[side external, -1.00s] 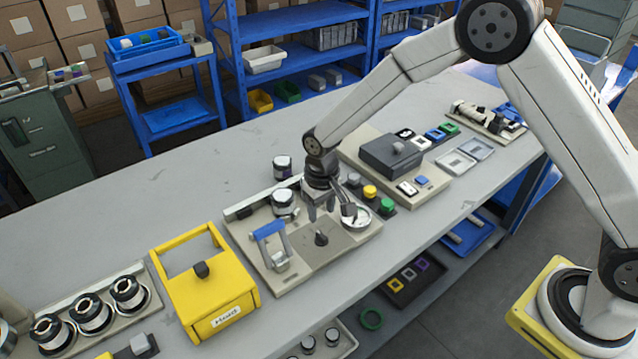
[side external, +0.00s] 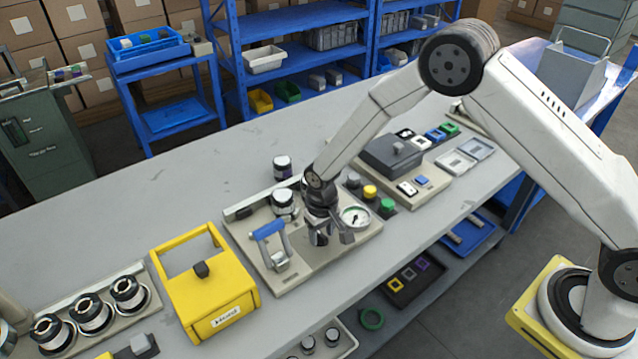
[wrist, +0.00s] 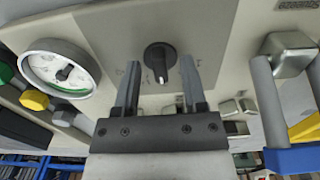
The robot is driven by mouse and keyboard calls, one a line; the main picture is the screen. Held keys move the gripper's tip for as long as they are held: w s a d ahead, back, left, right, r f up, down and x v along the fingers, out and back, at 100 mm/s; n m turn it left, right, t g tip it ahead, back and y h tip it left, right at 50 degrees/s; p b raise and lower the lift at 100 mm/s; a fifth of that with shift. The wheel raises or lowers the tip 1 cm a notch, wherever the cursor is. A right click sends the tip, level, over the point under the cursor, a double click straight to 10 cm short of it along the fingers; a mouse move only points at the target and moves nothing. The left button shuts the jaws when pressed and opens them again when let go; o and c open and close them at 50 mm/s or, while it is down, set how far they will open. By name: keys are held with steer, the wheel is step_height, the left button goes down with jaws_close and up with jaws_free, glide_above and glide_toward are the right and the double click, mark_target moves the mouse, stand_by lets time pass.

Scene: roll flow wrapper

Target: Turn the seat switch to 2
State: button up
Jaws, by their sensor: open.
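The seat switch is a black rotary knob (wrist: 160,60) with a light pointer mark, set on a grey plate (wrist: 205,25) of the beige panel (side external: 300,275). In the wrist view its pointer faces down the picture, toward my gripper's palm. The markings around it are too faint to read. My gripper (wrist: 158,68) is open, with one finger on either side of the knob in that view and a gap on both sides. In the side external view my gripper (side external: 325,238) points down over the plate and hides the knob.
A round gauge (side external: 355,216) sits right of my gripper, and a blue-handled lever (side external: 270,231) stands to its left. Yellow (side external: 369,191) and green (side external: 387,205) buttons lie beyond the gauge. A yellow box (side external: 205,290) stands at the left.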

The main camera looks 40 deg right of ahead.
jaws_close()
steer(key=shift+n, duration=0.3)
steer(key=shift+w+r+n, duration=0.1)
steer(key=shift+n, duration=3.1)
jaws_free()
